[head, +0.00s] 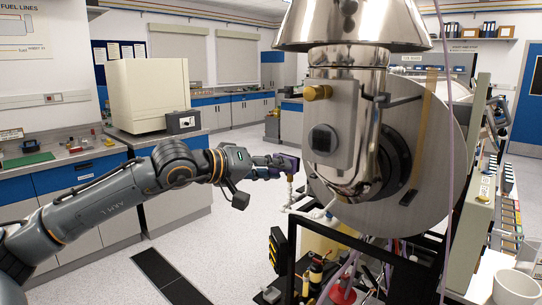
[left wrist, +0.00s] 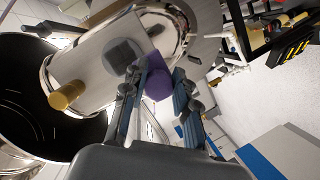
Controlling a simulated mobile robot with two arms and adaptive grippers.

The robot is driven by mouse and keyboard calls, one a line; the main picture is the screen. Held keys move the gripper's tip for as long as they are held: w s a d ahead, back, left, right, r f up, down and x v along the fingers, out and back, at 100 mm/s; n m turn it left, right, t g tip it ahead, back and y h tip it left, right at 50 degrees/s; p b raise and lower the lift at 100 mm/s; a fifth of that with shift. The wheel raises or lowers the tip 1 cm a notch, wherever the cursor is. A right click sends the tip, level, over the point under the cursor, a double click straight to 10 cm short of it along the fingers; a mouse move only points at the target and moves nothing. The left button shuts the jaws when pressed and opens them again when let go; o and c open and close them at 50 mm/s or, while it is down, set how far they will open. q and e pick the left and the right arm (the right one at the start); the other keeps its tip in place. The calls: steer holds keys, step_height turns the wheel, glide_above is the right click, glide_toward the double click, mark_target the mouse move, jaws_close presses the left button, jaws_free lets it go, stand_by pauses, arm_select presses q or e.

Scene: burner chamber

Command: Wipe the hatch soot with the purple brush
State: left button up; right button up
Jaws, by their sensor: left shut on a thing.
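My left gripper (head: 274,165) is shut on the purple brush (head: 290,160), just left of the metal burner chamber. In the left wrist view the purple brush (left wrist: 157,80) sits between the two fingers of my left gripper (left wrist: 165,90). The hatch (head: 335,100) is a silver plate on the chamber's front. A dark grey square patch (head: 323,139) shows on it and also in the left wrist view (left wrist: 122,54); I cannot tell if it is soot. In the head view the brush is apart from this patch. Its bristles cannot be made out. My right gripper is not in view.
A brass knob (head: 318,93) sticks out of the chamber above the dark patch. A large round metal flange (head: 435,150) stands behind it. A black frame (head: 292,250) with valves and bottles is below.

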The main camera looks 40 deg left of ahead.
mark_target(284, 155)
arm_select(q)
steer(key=shift+t, duration=0.4)
steer(key=w+r+p, duration=0.4)
steer(key=p, duration=0.6)
steer(key=shift+w+a+p, duration=0.1)
steer(key=shift+w+p, duration=0.05)
steer(key=shift+p, duration=0.25)
steer(key=shift+w+f+p, duration=0.1)
steer(key=shift+w+p, duration=0.4)
steer(key=shift+p, duration=0.1)
steer(key=shift+f, duration=0.1)
steer(key=shift+p+x, duration=0.85)
steer(key=shift+x, duration=0.1)
